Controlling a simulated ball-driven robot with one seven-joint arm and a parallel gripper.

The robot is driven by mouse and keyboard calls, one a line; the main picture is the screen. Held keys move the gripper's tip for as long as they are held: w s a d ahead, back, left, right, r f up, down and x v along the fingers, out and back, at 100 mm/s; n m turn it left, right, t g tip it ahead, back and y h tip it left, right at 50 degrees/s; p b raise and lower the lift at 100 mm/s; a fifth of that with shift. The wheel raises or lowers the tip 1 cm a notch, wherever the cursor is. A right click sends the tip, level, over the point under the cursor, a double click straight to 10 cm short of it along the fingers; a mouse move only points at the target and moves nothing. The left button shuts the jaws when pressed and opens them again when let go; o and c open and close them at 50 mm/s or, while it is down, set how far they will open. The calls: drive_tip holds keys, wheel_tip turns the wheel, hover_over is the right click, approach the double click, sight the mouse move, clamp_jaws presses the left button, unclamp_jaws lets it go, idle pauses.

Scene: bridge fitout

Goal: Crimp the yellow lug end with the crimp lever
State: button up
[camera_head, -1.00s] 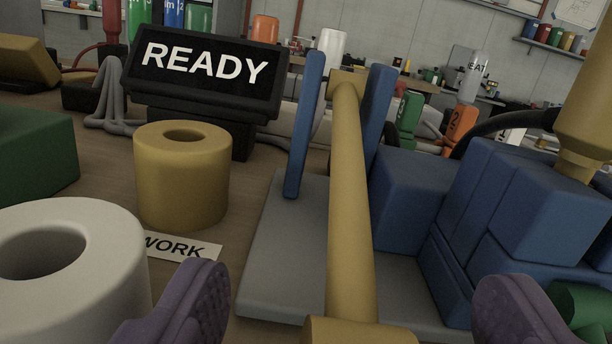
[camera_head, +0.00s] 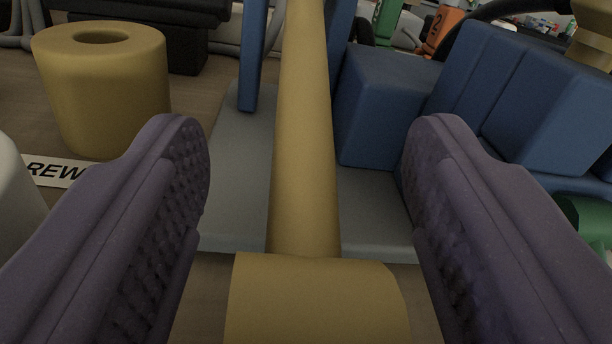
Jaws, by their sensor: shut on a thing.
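The crimp lever (camera_head: 303,150) is a long yellow bar between two blue uprights, with a wide yellow grip (camera_head: 318,300) at its near end. My gripper (camera_head: 310,170) has purple, ridged fingers on either side of this grip and is shut on it. The lever slopes away from me over a grey base plate (camera_head: 235,190). Blue blocks (camera_head: 383,105) of the crimp tool stand to its right. A yellow piece (camera_head: 594,35) is cut off at the top right edge; I cannot tell whether it is the lug end.
A yellow hollow cylinder (camera_head: 103,85) stands at the left, behind a white label (camera_head: 58,172) reading "REW". A white rounded thing (camera_head: 15,190) is at the left edge. A green part (camera_head: 588,222) lies right of my fingers. A black cable (camera_head: 500,12) arches at the top right.

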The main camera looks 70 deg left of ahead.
sight(310, 129)
drive_tip(key=shift+d+r+h+p, duration=0.1)
drive_tip(key=shift+r+h+p, duration=0.2)
drive_tip(key=shift+r+p, duration=0.4)
wheel_tip(310, 129, up, 7)
drive_tip(key=g+h+p, duration=0.1)
drive_tip(key=h+p, duration=0.4)
drive_tip(key=p, duration=0.5)
drive_tip(key=shift+p, duration=0.3)
drive_tip(key=r+h+p, duration=0.1)
drive_tip(key=a+r+h+p, duration=0.1)
drive_tip(key=shift+p, duration=0.3)
drive_tip(key=shift+a+r+p, duration=0.35)
drive_tip(key=shift+r+p, duration=0.2)
drive_tip(key=shift+p, duration=0.05)
drive_tip(key=o, duration=1.4)
drive_tip(key=shift+a, duration=0.1)
